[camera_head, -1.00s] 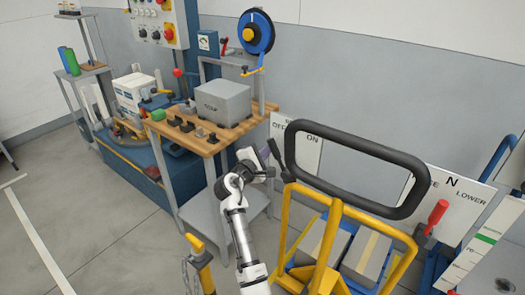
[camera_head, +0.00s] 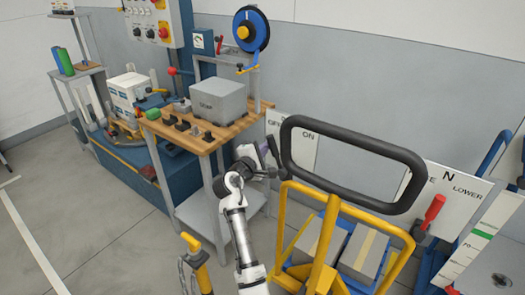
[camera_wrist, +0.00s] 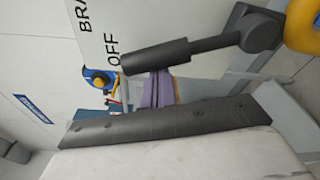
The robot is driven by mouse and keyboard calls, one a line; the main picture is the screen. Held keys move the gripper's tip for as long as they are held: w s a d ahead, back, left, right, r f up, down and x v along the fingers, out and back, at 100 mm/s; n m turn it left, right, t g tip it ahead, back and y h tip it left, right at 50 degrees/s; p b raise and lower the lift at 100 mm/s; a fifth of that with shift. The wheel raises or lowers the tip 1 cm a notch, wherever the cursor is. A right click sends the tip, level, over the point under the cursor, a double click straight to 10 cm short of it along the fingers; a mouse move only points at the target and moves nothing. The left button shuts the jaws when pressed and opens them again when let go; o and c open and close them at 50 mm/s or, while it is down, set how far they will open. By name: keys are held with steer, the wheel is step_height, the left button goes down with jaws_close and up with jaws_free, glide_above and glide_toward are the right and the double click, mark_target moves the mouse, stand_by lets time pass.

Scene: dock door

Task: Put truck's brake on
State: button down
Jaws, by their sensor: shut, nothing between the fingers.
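The brake plate (camera_head: 303,152) is white with ON and a partly hidden OFF, left of the truck's black handle loop. In the wrist view the brake plate (camera_wrist: 85,28) shows "BRA" and "OFF". The brake lever (camera_head: 274,153) is dark with a cylindrical grip; the lever (camera_wrist: 158,57) lies across the wrist view beside the word OFF, its pivot at upper right. My gripper (camera_head: 263,152) is just left of the lever. Its purple fingers (camera_wrist: 158,90) are shut and empty, close to the grip; I cannot tell whether they touch it.
The black handle loop (camera_head: 350,145) and yellow truck frame (camera_head: 325,240) stand close on the right. A red-handled lever (camera_head: 430,212) sits by the N/LOWER plate (camera_head: 462,195). A wooden workbench (camera_head: 205,148) with a grey box (camera_head: 218,100) stands behind my arm. Floor at left is open.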

mark_target(276, 150)
steer(key=d+m+b, duration=0.1)
steer(key=s+d+r+m+b, duration=0.1)
steer(key=m, duration=0.1)
steer(key=shift+s+d, duration=0.15)
steer(key=shift+s, duration=0.15)
steer(key=shift+s+d+r+m+t+b, duration=0.15)
steer(key=shift+s+d+m+t+b, duration=0.15)
steer(key=shift+s+d+m+b, duration=0.45)
steer(key=shift+s+d+m+h+b, duration=0.15)
steer(key=shift+s+d+m+b, duration=0.25)
steer(key=shift+d+m+b, duration=0.4)
steer(key=shift+s+d+m+h+b, duration=0.2)
steer(key=shift+s+d+m+b, duration=0.2)
steer(key=shift+m+b, duration=0.7)
steer(key=shift+s+d+m+h+b, duration=0.15)
steer(key=shift+s+d+m+b, duration=0.2)
steer(key=shift+d+m+b, duration=0.65)
steer(key=shift+a+m+p, duration=0.25)
steer(key=shift+p, duration=0.1)
